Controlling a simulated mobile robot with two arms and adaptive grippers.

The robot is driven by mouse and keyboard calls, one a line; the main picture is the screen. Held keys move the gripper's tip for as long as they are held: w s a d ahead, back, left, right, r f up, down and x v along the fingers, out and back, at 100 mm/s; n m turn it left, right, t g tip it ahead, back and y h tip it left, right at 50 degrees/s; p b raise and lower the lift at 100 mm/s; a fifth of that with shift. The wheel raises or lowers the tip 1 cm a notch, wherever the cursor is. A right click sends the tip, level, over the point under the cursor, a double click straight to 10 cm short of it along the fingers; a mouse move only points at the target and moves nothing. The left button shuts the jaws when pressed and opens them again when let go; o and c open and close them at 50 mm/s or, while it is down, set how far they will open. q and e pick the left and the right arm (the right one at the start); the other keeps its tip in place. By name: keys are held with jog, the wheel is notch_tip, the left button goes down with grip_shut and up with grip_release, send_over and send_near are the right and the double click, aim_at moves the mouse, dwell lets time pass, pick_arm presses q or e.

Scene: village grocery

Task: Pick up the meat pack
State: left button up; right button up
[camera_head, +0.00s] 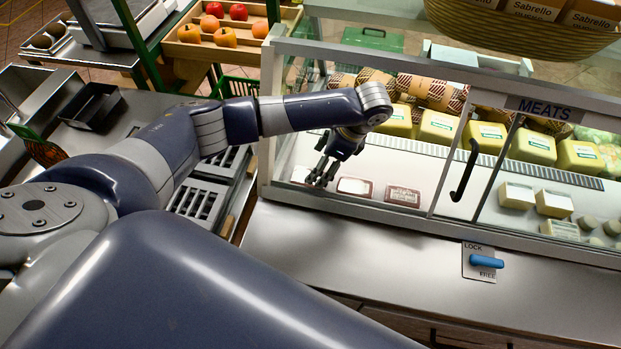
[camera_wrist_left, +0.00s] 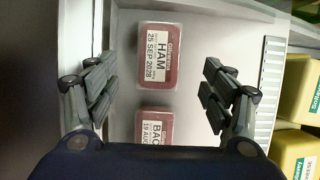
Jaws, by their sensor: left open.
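Flat meat packs with dark red edges and white labels lie on the white floor of the meat case. The head view shows one pack (camera_head: 355,187) just right of my left gripper and another pack (camera_head: 403,196) farther right. My left gripper (camera_head: 322,177) is inside the case, pointing down, open and empty. In the left wrist view, a pack labelled HAM, 25 SEP 2028 (camera_wrist_left: 158,57) lies between the spread fingers (camera_wrist_left: 157,90), apart from them. A pack labelled BAC, 19 AUG (camera_wrist_left: 154,127) lies below it, partly hidden by my gripper body. My right gripper is not in view.
The glass case marked MEATS (camera_head: 545,107) has a door with a black handle (camera_head: 465,170). Yellow packs (camera_head: 437,127) line its raised back shelf. A steel counter (camera_head: 330,245) with a blue LOCK/FREE lever (camera_head: 486,262) runs in front. The case's left frame stands close to my arm.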

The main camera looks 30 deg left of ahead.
pick_arm(q)
jog(key=shift+x, duration=0.95)
jog(key=p+x, duration=0.1)
jog(key=x, duration=0.4)
jog(key=shift+s+a, duration=0.15)
jog(key=shift+a, duration=0.05)
jog(key=shift+f, duration=0.15)
jog(key=shift+f+p, duration=0.2)
jog(key=shift+p, duration=0.2)
jog(key=shift+c, duration=0.2)
jog(key=c, duration=1.3)
